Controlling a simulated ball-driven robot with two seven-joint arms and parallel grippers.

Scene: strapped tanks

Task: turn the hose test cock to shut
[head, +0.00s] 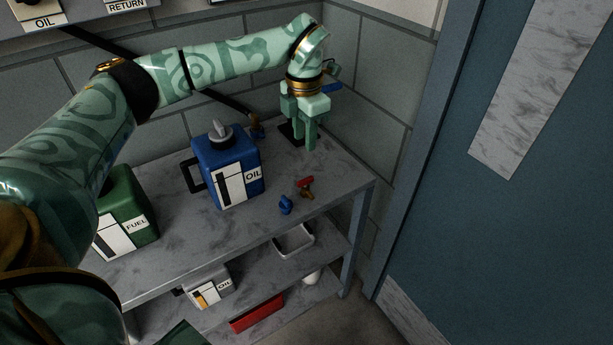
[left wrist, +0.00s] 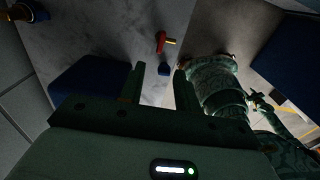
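My left gripper (head: 305,143) points down over the bench's back right corner, with a gap between its fingers. The gap also shows in the left wrist view (left wrist: 160,84), and nothing is between the fingers. A brass fitting with a blue lever (head: 331,88) shows partly behind the gripper; its lever angle is hard to read. Another brass fitting (head: 256,130) is at the lower end of a black hose (head: 228,101), beside the blue oil can. A small red-handled brass cock (head: 305,184) lies on the bench. I cannot tell which is the hose test cock. My right gripper is not seen.
The blue oil can (head: 225,165) and green fuel can (head: 128,210) stand on the marble bench (head: 335,195). A small blue piece (head: 286,204) lies near its front edge. A tray (head: 293,240) and red box (head: 257,313) are below. The wall is close behind the gripper.

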